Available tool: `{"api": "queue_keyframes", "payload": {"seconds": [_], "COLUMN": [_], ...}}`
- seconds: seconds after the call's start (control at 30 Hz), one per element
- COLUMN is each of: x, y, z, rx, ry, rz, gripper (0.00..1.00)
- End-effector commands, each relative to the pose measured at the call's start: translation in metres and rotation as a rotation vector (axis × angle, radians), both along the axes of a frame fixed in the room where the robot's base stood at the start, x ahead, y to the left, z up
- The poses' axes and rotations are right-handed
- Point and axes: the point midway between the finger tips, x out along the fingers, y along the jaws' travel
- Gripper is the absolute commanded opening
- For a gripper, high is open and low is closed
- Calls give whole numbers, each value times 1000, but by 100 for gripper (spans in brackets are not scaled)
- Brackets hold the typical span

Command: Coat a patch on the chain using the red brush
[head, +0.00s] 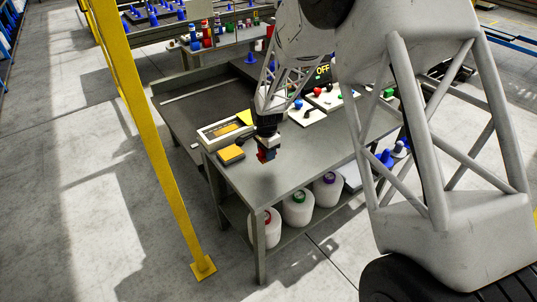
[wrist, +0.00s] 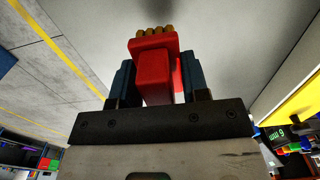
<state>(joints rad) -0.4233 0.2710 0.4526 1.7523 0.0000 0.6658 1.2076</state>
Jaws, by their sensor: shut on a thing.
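The red brush (wrist: 155,75) stands between the two dark blue fingers of my gripper (wrist: 152,85) in the wrist view, its yellow-brown bristles pointing away from the palm. My gripper is shut on it. In the head view my gripper (head: 267,150) hangs above the grey table (head: 262,185), near its left front part, with a bit of red showing at the fingers. The bristles cannot be made out there. I cannot make out a chain in either view.
A white box with a yellow panel (head: 212,134) and a yellow block (head: 230,154) lie left of my gripper. White panels with coloured knobs (head: 307,115) and an OFF display (head: 322,71) are behind. White bottles (head: 298,208) stand on the lower shelf. A yellow post (head: 155,150) rises at left.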

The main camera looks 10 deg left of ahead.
Motion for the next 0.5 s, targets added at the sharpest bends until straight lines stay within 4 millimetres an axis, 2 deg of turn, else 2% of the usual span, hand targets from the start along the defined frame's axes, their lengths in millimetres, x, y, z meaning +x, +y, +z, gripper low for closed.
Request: {"api": "queue_keyframes", "payload": {"seconds": [0.17,0.5], "x": [17,60], "y": [22,91], "z": [5,24], "rx": [1,1], "ry": [-1,-1], "rz": [1,2], "gripper": [23,23]}}
